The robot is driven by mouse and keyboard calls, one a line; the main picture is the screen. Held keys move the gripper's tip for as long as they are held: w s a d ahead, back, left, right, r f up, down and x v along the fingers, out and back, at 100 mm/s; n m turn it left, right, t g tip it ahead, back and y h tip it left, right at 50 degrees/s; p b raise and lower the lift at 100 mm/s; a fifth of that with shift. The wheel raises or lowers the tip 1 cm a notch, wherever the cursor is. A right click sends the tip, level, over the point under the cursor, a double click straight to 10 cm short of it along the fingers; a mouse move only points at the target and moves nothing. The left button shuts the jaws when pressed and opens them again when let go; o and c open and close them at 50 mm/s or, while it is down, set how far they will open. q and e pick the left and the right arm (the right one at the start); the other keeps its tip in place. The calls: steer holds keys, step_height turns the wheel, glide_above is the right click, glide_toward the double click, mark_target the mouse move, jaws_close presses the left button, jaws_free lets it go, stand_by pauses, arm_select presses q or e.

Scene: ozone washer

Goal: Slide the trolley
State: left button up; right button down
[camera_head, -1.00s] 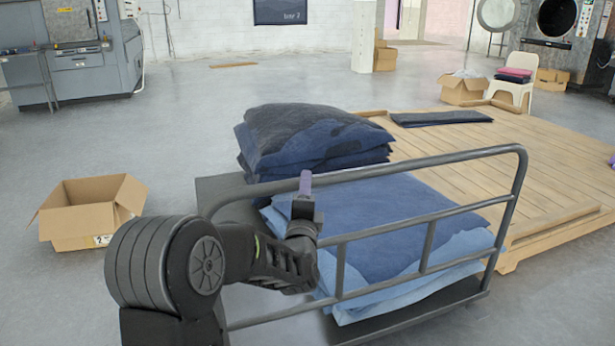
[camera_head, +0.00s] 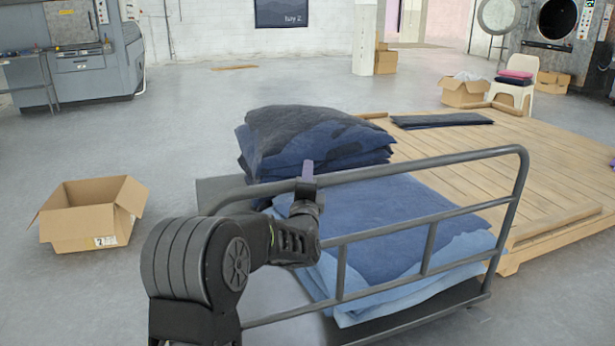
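The trolley has a dark grey tubular handle frame (camera_head: 430,165) on its near side and a dark flat deck (camera_head: 410,322). It carries a stack of folded blue cloth (camera_head: 385,225) and a taller dark blue stack (camera_head: 310,140) behind it. The arm hides part of the frame's left side. I cannot tell whether the fingers are closed around the rail. My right gripper is out of view.
A low wooden platform (camera_head: 455,160) lies close behind and right of the trolley, with a folded dark cloth (camera_head: 440,120) on it. An open cardboard box (camera_head: 88,220) stands on the floor at left. Free floor lies between the box and the trolley, and beyond.

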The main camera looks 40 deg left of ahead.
arm_select(q)
jaws_close()
stand_by(1.0)
